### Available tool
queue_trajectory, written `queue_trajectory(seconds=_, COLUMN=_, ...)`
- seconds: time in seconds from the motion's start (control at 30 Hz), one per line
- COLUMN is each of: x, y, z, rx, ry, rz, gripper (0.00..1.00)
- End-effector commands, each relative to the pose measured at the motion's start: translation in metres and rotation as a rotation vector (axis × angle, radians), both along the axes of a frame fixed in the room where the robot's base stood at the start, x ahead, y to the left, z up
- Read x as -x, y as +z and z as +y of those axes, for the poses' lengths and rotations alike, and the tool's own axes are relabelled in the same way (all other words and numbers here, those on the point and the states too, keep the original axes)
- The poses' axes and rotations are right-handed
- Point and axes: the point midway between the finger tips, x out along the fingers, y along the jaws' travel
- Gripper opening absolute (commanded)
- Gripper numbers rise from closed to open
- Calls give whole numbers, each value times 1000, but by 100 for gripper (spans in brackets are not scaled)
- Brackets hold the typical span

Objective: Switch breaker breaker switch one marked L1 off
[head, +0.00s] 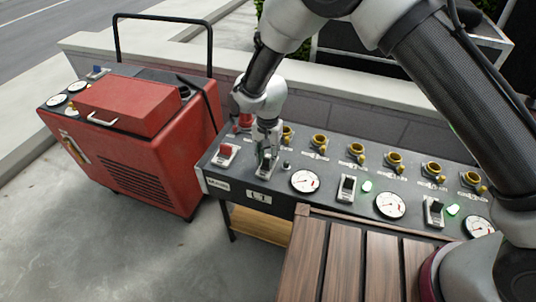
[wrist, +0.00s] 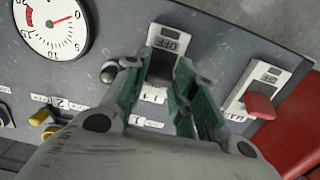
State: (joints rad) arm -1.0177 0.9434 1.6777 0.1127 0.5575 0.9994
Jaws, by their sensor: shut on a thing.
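The L1 breaker switch (wrist: 168,40) is a pale plate with a dark lever, set in the grey panel. OFF shows upside down on its plate in the wrist view, with the L1 label (wrist: 152,94) on the other side of the lever. My gripper (wrist: 159,72) has its green-padded fingers on both sides of the lever and is shut on it. In the head view my gripper (head: 266,153) points down at the panel's left part, hiding most of the switch. The small round lamp (wrist: 109,72) beside the switch looks dark.
A red-handled switch (wrist: 260,104) sits close beside my gripper. Gauges (head: 305,181), brass valves (head: 319,142) and other breaker switches (head: 347,188) with lit green lamps (head: 367,186) line the panel. A red machine (head: 150,150) stands at left. A slatted wooden surface (head: 345,262) lies in front.

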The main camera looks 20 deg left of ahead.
Motion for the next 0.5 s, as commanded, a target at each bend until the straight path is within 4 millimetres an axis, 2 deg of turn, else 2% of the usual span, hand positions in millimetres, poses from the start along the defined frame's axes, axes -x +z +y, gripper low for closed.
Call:
queue_trajectory(seconds=0.2, x=7, y=0, z=-2, rx=16, ry=2, rz=-135, gripper=3)
queue_trajectory(seconds=0.5, x=10, y=0, z=1, rx=11, ry=0, rz=-173, gripper=2)
